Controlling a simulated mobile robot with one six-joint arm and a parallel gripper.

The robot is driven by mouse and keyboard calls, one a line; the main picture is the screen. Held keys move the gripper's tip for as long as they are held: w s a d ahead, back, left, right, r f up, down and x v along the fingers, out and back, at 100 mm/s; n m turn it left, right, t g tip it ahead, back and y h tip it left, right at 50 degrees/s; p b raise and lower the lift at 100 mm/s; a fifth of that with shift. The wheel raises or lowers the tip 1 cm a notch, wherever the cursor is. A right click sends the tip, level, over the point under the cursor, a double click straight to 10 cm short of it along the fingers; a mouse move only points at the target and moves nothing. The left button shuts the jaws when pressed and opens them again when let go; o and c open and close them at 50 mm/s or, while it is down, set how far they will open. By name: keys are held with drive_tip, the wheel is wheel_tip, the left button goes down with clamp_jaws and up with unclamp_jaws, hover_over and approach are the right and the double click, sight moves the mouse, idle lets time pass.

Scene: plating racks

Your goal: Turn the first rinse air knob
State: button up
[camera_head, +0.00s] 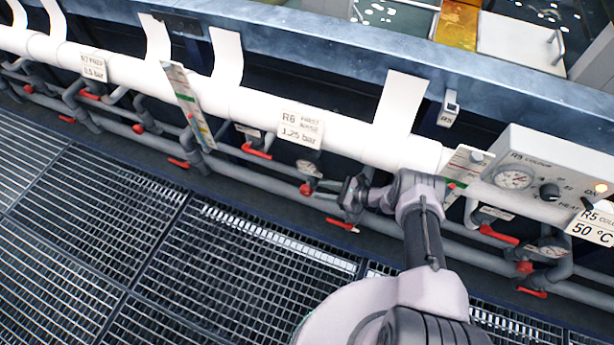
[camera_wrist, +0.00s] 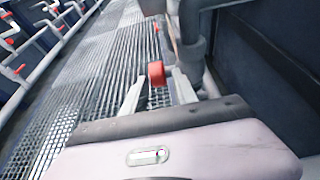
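The sign reading R6 First Rinse, 1.25 bar (camera_head: 299,125) hangs on the white pipe in the head view. Below it are a small round gauge (camera_head: 308,168) and a red knob (camera_head: 306,189) on the grey piping. My gripper (camera_head: 347,196) is just right of that knob in the head view, with its fingers hard to make out. In the wrist view, my gripper (camera_wrist: 159,79) is open, and a red knob (camera_wrist: 156,73) shows at the gap between its fingertips. I cannot tell whether either finger touches it.
A red lever (camera_head: 342,225) sits just below my gripper, and another (camera_head: 257,152) lies to its upper left. The white pipe (camera_head: 350,140) runs above my gripper. The R5 control box (camera_head: 530,175) is at the right. Open floor grating (camera_head: 220,265) lies in front.

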sight(309, 189)
drive_tip(key=x, duration=0.2)
drive_tip(key=b+x, duration=0.1)
drive_tip(key=x, duration=0.1)
drive_tip(key=b+x, duration=0.1)
drive_tip(key=x, duration=0.1)
drive_tip(key=shift+s+a+f, duration=0.15)
drive_tip(key=shift+s+a, duration=0.1)
drive_tip(key=shift+s, duration=0.05)
drive_tip(key=shift+w+a+b, duration=0.1)
drive_tip(key=shift+a+b, duration=0.15)
drive_tip(key=shift+b, duration=0.05)
drive_tip(key=shift+c, duration=0.4)
clamp_jaws()
drive_tip(key=shift+w+a+r+h+p, duration=0.15)
drive_tip(key=shift+r+h+p, duration=0.2)
drive_tip(key=shift+h+p, duration=0.3)
drive_tip(key=shift+f+g+h, duration=0.3)
drive_tip(key=shift+g+h, duration=0.2)
drive_tip(key=shift+h, duration=0.25)
